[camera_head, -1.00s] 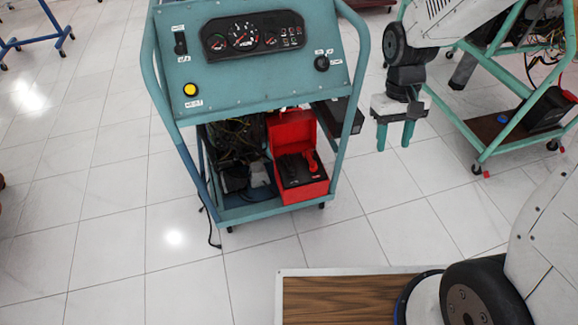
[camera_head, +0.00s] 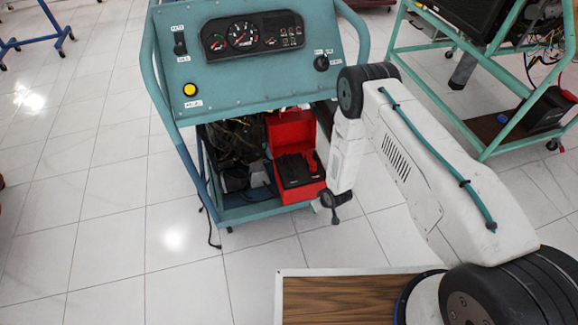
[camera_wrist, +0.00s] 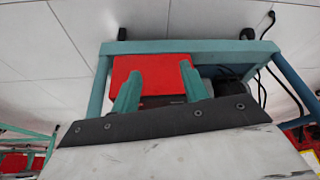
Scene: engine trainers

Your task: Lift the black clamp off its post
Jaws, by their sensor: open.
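The black battery (camera_head: 297,172) sits in an open red box (camera_head: 291,128) low in the teal trainer cart. The black clamp is a dark shape on top of the battery, and I cannot tell its outline from the battery in the head view. In the wrist view the red box (camera_wrist: 160,70) lies beyond my gripper (camera_wrist: 161,69). The two teal fingers are apart with nothing visible between them but the box and a dark strip of battery, and the clamp cannot be made out there. In the head view my fingers are not visible; my forearm comes down just right of the box.
The cart's teal frame (camera_head: 178,135) surrounds the box, with its gauge panel (camera_head: 250,75) above. Dark wiring (camera_head: 235,140) lies left of the box. Another teal stand (camera_head: 440,55) is at right.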

